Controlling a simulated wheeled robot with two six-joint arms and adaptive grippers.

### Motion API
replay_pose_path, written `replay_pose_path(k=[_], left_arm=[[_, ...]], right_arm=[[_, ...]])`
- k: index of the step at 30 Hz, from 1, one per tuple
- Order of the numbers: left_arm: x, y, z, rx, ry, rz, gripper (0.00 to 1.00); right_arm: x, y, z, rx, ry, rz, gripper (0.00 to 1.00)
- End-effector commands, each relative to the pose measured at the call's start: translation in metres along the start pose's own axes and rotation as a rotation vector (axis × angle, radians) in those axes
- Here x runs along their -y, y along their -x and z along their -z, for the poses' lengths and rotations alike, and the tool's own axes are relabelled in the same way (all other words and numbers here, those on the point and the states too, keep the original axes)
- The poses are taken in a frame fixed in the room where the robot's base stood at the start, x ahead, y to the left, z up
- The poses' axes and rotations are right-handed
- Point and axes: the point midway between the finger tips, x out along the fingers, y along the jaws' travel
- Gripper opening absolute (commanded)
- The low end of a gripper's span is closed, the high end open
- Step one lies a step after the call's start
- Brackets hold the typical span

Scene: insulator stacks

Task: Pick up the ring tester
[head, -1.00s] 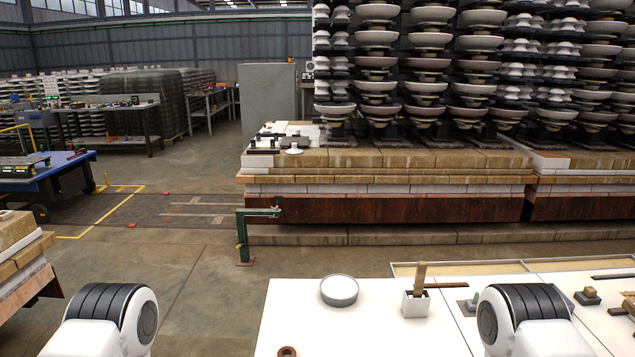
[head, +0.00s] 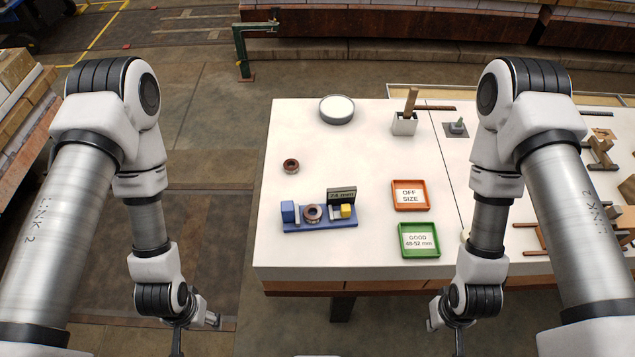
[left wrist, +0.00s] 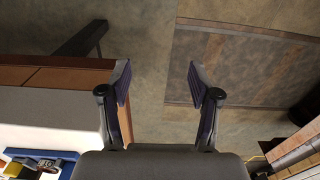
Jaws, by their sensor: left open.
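The ring tester (head: 336,223) is a blue base with a blue block at its left end, a yellow block at its right and a small dark display behind. It stands on the white table (head: 300,250), with a brown ring (head: 312,213) on it. Part of the tester (left wrist: 55,158) shows at the lower left of the left wrist view. My left gripper (left wrist: 158,82) is open and empty, over the floor beyond the table's edge, apart from the tester. My right gripper (head: 446,325) hangs in front of the table; its jaw opening is unclear.
Another brown ring (head: 291,166) lies behind the tester. An orange OFF SIZE tray (head: 427,207) and a green GOOD tray (head: 437,252) are to its right. A round grey-rimmed dish (head: 337,110) and a white holder (head: 403,124) stand at the back. The table's front left is clear.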

Motion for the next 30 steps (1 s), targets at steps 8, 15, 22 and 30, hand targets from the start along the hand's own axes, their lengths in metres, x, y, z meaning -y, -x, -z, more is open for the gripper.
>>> replay_pose_path(k=[8,15,22,30], left_arm=[[-0.006,0.089,0.043,-0.011,-0.002,0.036,0.62],[-0.064,0.087,0.171,-0.029,0.033,0.074,0.62],[-0.165,0.122,0.257,-0.015,0.058,0.019,0.62],[-0.186,0.102,0.266,0.0,0.061,0.002,0.62]], right_arm=[[0.001,0.104,-0.001,0.002,0.0,0.0,0.0],[0.001,0.11,-0.001,0.003,0.0,0.0,0.0],[0.001,0.109,-0.001,0.002,0.0,0.0,0.0],[0.001,0.082,-0.001,0.002,0.0,0.0,0.0]])
